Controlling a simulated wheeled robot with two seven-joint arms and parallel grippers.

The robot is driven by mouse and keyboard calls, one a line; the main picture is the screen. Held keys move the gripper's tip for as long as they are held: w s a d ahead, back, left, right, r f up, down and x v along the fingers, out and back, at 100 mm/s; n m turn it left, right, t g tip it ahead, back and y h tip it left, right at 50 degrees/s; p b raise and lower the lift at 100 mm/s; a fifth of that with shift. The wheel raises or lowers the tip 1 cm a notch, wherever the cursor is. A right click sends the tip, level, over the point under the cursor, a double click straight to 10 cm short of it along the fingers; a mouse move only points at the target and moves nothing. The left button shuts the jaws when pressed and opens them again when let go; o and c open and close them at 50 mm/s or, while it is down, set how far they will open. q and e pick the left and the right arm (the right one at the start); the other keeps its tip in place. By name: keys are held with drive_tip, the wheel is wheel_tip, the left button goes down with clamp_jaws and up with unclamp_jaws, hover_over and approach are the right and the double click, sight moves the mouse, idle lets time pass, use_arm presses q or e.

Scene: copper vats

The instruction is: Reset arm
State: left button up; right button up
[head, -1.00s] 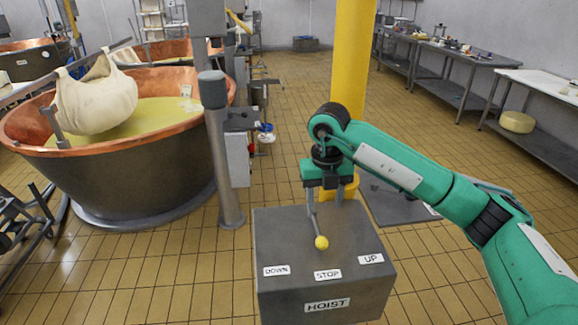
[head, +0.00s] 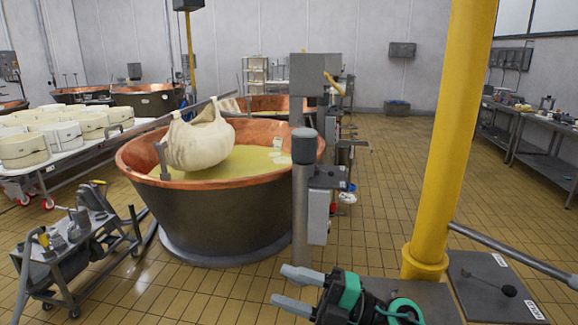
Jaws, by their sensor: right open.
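My right gripper (head: 284,286) is at the bottom centre of the head view, its two grey fingers pointing left. The fingers are apart with nothing between them. The gripper is in front of the floor near the foot of a grey post (head: 302,215) and does not appear to touch it. Its green and black wrist runs off the bottom edge. My left gripper is not in view. A grey surface (head: 432,300) shows beside the wrist, cut by the bottom edge.
A copper vat (head: 225,225) with a white cloth bundle (head: 200,138) hanging over it stands left of centre. A yellow pillar (head: 452,130) stands at right, near a grey panel (head: 485,275) with a black knob. A wheeled metal stand (head: 75,250) is at left. Tiled floor lies open behind.

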drive_tip(key=w+d+f+m+t+h, duration=0.1)
drive_tip(key=w+d+m+t+h, duration=0.1)
drive_tip(key=d+m+t+h, duration=0.55)
drive_tip(key=w+d+f+m+t+h, duration=0.2)
drive_tip(key=d+m+t+h, duration=0.15)
drive_tip(key=m+t, duration=0.8)
drive_tip(key=s+d+f+m+g+h, duration=0.2)
drive_tip(key=d+f+m+g+h, duration=0.25)
drive_tip(key=f, duration=0.25)
drive_tip(key=s+d+f+m+g+h, duration=0.35)
drive_tip(key=f+m+h, duration=0.2)
drive_tip(key=f, duration=0.25)
drive_tip(key=s+d+f+m+g, duration=0.1)
drive_tip(key=s+d+f+g, duration=0.1)
drive_tip(key=s+f+g, duration=0.6)
drive_tip(key=s+d+f+m+g, duration=0.1)
drive_tip(key=s+f+g, duration=0.35)
drive_tip(key=s, duration=0.85)
wheel_tip(320, 180, down, 32)
drive_tip(key=r, duration=0.1)
drive_tip(key=s+d+f, duration=0.2)
drive_tip(key=s+f, duration=0.8)
drive_tip(key=s+d+f+g, duration=0.1)
drive_tip(key=s+f, duration=0.9)
drive_tip(key=f, duration=0.1)
drive_tip(key=shift+d+f+n, duration=0.15)
drive_tip(key=shift+d+n, duration=0.2)
drive_tip(key=shift+n, duration=0.05)
